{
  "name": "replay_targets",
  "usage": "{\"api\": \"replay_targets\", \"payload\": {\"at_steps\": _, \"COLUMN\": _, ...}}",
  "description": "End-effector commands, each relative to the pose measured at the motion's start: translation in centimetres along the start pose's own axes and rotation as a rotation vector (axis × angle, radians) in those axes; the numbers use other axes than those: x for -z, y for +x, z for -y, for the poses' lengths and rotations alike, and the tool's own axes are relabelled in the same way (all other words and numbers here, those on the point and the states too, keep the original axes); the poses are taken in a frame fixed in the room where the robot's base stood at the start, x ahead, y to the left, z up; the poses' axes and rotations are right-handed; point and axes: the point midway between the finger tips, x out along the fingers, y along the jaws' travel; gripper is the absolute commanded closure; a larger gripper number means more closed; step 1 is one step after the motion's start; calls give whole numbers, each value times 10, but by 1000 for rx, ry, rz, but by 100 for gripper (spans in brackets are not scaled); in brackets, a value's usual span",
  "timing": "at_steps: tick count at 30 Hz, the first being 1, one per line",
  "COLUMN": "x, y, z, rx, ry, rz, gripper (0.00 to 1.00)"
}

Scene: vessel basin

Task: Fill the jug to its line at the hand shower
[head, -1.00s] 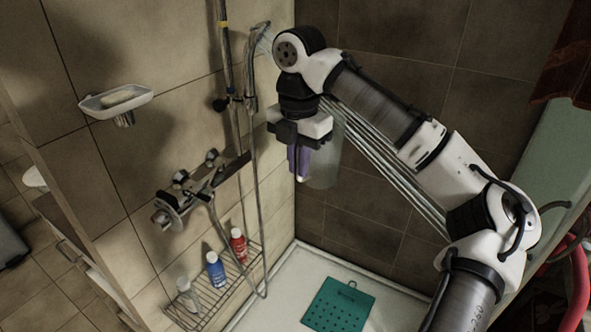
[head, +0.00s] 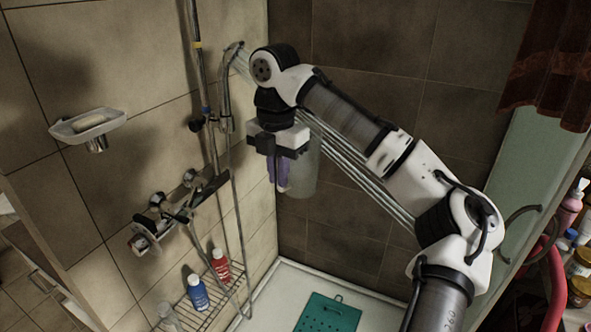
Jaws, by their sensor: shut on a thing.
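The jug (head: 304,168) is a clear, pale vessel, upright and held in the air in front of the corner of the tiled walls. My gripper (head: 278,180) points down and is shut on its left side, where a purple part shows. The hand shower (head: 234,56) sits in its holder on the wall rail, up and left of my gripper. Water streams (head: 357,169) run from it behind my arm, down to the right. I cannot tell whether any water enters the jug. Its line and water level cannot be made out.
A mixer tap (head: 160,218) with a hose and a soap dish (head: 88,125) are on the left wall. A wire rack (head: 215,300) holds a red bottle (head: 220,266), a blue bottle (head: 198,293) and a clear one. A green mat (head: 330,314) lies in the basin. Bottles and jars stand at far right.

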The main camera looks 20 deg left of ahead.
Motion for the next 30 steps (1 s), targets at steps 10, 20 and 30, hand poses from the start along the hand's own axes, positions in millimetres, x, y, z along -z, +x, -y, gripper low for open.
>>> {"api": "replay_targets", "payload": {"at_steps": 10, "x": -32, "y": 0, "z": -16, "rx": 0, "ry": 1, "rz": 0, "gripper": 100}}
{"api": "replay_targets", "payload": {"at_steps": 20, "x": -61, "y": -1, "z": -31, "rx": 0, "ry": 1, "rz": 1, "gripper": 100}}
{"api": "replay_targets", "payload": {"at_steps": 30, "x": -92, "y": -1, "z": -47, "rx": -1, "ry": 2, "rz": 1, "gripper": 100}}
